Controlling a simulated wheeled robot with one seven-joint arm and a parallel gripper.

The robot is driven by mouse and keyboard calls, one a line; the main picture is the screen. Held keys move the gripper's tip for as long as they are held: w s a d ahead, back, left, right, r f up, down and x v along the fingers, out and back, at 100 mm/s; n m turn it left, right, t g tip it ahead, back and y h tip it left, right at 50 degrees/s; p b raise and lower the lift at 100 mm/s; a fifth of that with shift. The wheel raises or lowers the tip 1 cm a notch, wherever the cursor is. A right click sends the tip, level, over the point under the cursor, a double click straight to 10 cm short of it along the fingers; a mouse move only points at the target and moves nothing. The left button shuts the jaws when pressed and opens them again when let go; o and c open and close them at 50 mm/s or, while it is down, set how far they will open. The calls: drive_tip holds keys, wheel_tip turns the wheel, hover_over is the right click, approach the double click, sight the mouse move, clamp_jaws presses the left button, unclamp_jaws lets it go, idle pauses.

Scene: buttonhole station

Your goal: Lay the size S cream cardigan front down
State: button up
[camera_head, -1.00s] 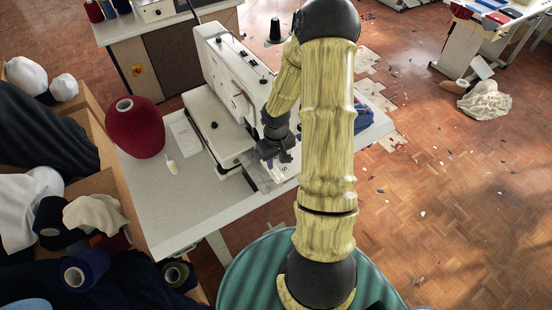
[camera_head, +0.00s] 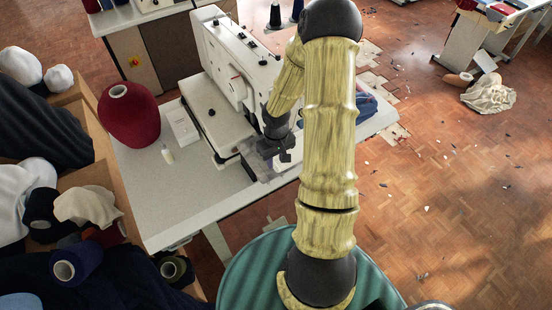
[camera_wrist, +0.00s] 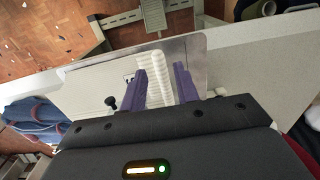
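A cream cloth (camera_head: 88,206) hangs over items in the box at left, and another cream heap (camera_head: 488,95) is on the floor. No size mark is readable on either.
The white sewing machine (camera_head: 235,60) stands on a pale table (camera_head: 190,205). A blue bundle (camera_head: 367,103) is at right. The table's front left is clear.

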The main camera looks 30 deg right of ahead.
drive_tip(key=s+a+r+t, duration=0.1)
drive_tip(key=s+a+r, duration=0.3)
drive_tip(key=r, duration=0.5)
drive_tip(key=s+a+r+t, duration=0.1)
drive_tip(key=s+a+r, duration=0.2)
drive_tip(key=a+r, duration=0.45)
drive_tip(key=w+d+f, duration=0.2)
drive_tip(key=d+f, duration=0.2)
drive_tip(key=f, duration=0.1)
drive_tip(key=w+d+f+g, duration=0.1)
drive_tip(key=w+d+f, duration=0.1)
drive_tip(key=f, duration=0.4)
drive_tip(key=w+d+f+g+p, duration=0.1)
drive_tip(key=w+d+f, duration=0.2)
drive_tip(key=d+f, duration=0.2)
drive_tip(key=shift+d+f, duration=0.3)
drive_tip(key=shift+f, duration=0.15)
drive_tip(key=shift+f+b, duration=0.85)
drive_tip(key=shift+f, duration=0.1)
drive_tip(key=shift+r, duration=0.1)
idle(0.3)
drive_tip(key=c, duration=0.7)
drive_tip(key=shift+o, duration=0.2)
